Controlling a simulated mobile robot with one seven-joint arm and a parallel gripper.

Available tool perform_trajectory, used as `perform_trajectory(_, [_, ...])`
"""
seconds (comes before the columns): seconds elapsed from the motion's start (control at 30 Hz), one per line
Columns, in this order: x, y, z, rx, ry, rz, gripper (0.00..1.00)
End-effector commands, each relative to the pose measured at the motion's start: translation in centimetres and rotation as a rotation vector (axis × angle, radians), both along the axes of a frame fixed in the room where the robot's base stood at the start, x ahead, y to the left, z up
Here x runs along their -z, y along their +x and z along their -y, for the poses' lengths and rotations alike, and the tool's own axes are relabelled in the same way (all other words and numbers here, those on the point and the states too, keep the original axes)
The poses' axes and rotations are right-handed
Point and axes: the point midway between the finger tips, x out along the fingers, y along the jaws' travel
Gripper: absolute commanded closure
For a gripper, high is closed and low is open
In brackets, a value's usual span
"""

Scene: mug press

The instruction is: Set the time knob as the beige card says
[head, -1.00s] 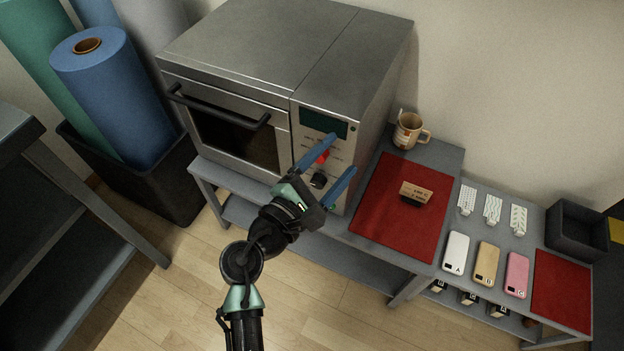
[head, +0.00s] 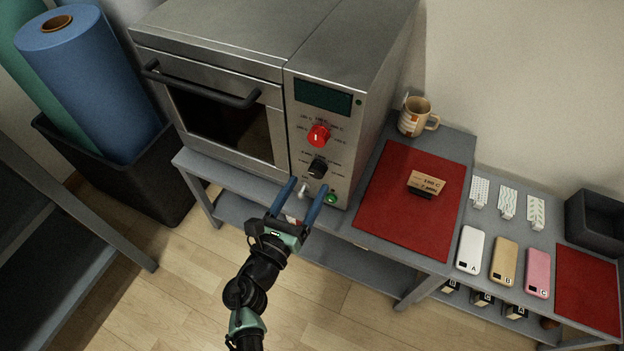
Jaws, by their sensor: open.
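The press oven's control panel carries a red knob (head: 319,135) and, below it, a black knob (head: 317,168); each has small printed marks around it. The marks are too small to read surely, so I cannot tell which knob is labelled time. The beige card (head: 428,183) stands on the red mat, with two printed lines: one ends in C, the lower seems to end in MIN; the digits are blurred. My gripper (head: 306,187) is open and empty, its two blue fingers pointing up just below the black knob, apart from it in the picture.
A small metal lever (head: 303,189) and a green button (head: 331,198) sit low on the panel near my fingers. The oven door handle (head: 200,88) sticks out at left. A mug (head: 417,117) stands behind the red mat (head: 390,215). Phone cases (head: 504,260) lie at right.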

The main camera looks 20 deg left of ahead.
Motion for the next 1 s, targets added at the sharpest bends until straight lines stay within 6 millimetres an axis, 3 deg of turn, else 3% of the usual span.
perform_trajectory(0.1, [0.1, 2.0, 0.1, 0.002, 0.001, 0.001, 0.26])
perform_trajectory(0.23, [0.1, 3.2, 0.2, 0.002, 0.0, 0.0, 0.26])
perform_trajectory(0.6, [0.0, 3.6, 0.2, 0.001, 0.001, 0.0, 0.26])
perform_trajectory(1.0, [0.0, 3.6, 0.2, 0.001, 0.001, 0.0, 0.98])
